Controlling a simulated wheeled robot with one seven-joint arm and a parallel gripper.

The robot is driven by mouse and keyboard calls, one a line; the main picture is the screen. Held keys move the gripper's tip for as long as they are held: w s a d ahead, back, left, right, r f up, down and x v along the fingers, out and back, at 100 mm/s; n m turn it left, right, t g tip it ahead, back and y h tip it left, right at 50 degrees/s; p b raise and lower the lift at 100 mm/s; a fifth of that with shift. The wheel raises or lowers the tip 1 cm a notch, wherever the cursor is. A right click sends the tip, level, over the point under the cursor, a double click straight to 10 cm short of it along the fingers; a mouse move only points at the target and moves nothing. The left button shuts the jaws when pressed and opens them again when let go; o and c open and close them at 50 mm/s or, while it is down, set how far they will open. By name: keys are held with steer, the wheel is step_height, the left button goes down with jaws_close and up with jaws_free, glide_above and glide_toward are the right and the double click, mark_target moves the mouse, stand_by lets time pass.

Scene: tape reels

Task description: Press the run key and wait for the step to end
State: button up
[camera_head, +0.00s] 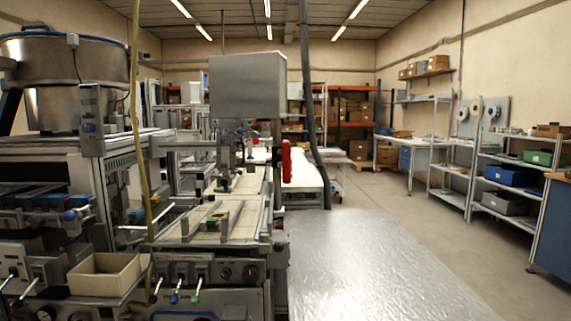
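A machine bench fills the left half of the head view. Its front control panel (208,273) carries dark round knobs (249,272). Below it stick out small levers with a black tip, a blue tip (174,298) and a green tip (195,296). I cannot tell which control, if any, is the run key. A red upright part (287,162) stands out beside the machine. My gripper is not in view.
An open cream bin (103,273) sits at the machine's lower left front. A grey hose (308,90) hangs down to the floor. Shelves (452,170) and a blue cabinet (552,225) line the right wall.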

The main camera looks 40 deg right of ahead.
jaws_close()
stand_by(0.4)
stand_by(1.3)
